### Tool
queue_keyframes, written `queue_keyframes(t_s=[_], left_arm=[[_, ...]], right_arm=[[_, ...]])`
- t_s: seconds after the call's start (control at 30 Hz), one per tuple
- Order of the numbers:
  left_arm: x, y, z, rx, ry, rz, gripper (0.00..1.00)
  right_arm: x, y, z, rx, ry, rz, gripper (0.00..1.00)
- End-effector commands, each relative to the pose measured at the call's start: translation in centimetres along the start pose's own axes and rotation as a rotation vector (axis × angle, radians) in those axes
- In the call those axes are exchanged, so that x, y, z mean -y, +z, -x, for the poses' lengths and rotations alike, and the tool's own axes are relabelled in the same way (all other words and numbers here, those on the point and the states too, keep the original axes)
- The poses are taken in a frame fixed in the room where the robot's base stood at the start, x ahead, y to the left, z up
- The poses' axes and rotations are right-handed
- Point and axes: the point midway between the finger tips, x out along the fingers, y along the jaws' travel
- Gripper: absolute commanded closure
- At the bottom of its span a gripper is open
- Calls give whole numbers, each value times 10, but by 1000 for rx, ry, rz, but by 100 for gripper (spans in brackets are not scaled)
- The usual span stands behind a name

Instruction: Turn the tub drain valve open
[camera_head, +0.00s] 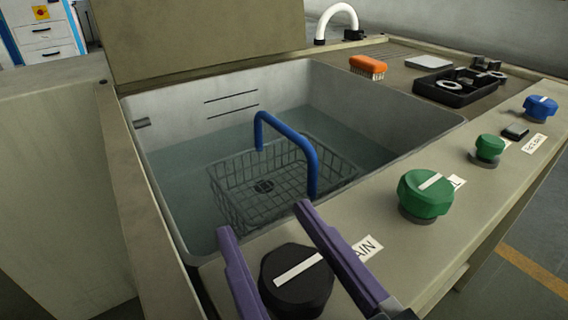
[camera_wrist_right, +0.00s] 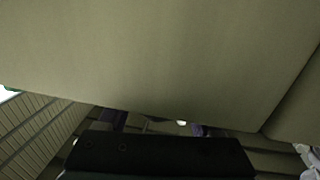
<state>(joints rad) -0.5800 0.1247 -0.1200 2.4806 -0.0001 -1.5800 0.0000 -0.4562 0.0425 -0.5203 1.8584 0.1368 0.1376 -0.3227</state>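The drain valve knob (camera_head: 297,281) is black and round with a white pointer bar, on the tub's front ledge. Its label (camera_head: 367,249) is partly hidden and reads "AIN". My right gripper (camera_head: 265,221) has two purple fingers spread apart, one on each side of the knob in the head view, with visible gaps to it. I cannot tell how deep they reach around it. In the right wrist view the purple fingers (camera_wrist_right: 157,124) show only in part beyond my dark gripper body; the knob is not visible there. My left gripper is not in view.
The tub (camera_head: 180,112) holds water and a wire basket (camera_head: 232,200) with a blue handle (camera_head: 291,138). A large green knob (camera_head: 425,194), a small green knob (camera_head: 488,148) and a blue knob (camera_head: 540,107) stand along the ledge. An orange brush (camera_head: 368,67) and black tray (camera_head: 455,92) lie behind.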

Motion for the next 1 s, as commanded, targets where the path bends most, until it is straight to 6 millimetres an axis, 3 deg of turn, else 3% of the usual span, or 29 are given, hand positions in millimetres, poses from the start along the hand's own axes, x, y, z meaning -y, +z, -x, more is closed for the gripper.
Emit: queue_keyframes(t_s=[0.07, 0.53, 1.0], left_arm=[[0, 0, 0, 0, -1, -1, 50], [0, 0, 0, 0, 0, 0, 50], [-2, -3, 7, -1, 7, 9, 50]], right_arm=[[0, 0, 0, 0, 0, 0, 44], [0, 0, 0, 0, 0, 0, 96], [3, -1, 0, 0, -138, 9, 96]])
